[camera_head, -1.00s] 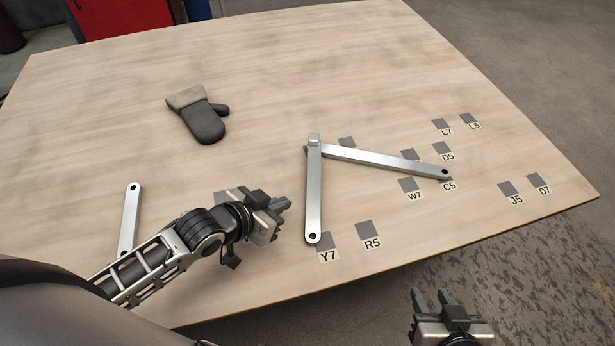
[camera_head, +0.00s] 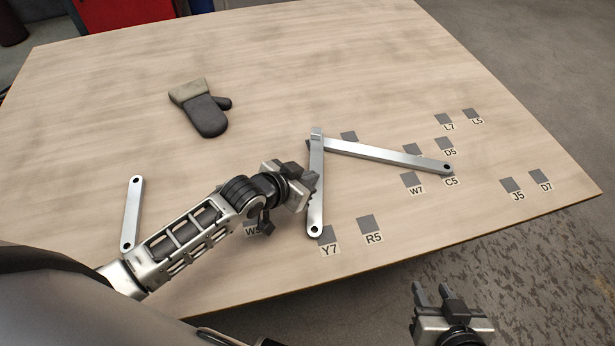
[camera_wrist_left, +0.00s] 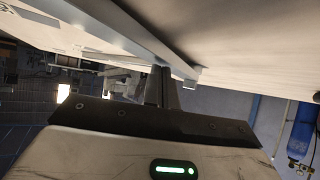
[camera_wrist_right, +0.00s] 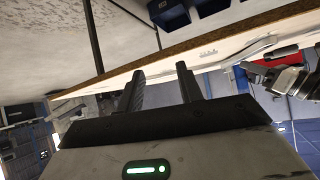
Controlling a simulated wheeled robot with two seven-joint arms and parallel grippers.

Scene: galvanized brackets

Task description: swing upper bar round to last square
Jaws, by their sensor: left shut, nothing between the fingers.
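Two flat galvanized bars meet at a joint (camera_head: 316,134) in the head view. The upper bar (camera_head: 316,210) runs from the joint toward the near edge. Its holed free end overlaps or adjoins the left side of the grey Y7 square (camera_head: 329,233). The lower bar (camera_head: 385,155) runs right from the joint and ends at the C5 square. My left gripper (camera_head: 312,181) is shut at the upper bar's left side, about mid-length; contact is unclear. In the left wrist view its fingers (camera_wrist_left: 163,88) are together beside a bar (camera_wrist_left: 140,35). My right gripper (camera_head: 433,291) is open and empty off the table's near edge.
Other squares include R5 (camera_head: 369,223), W7 (camera_head: 409,180), J5 (camera_head: 511,185) and L7 (camera_head: 444,119). A separate bar (camera_head: 132,213) lies at left, partly near my left arm. A dark mitt (camera_head: 206,115) lies farther back. The table (camera_head: 300,60) is otherwise mostly clear.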

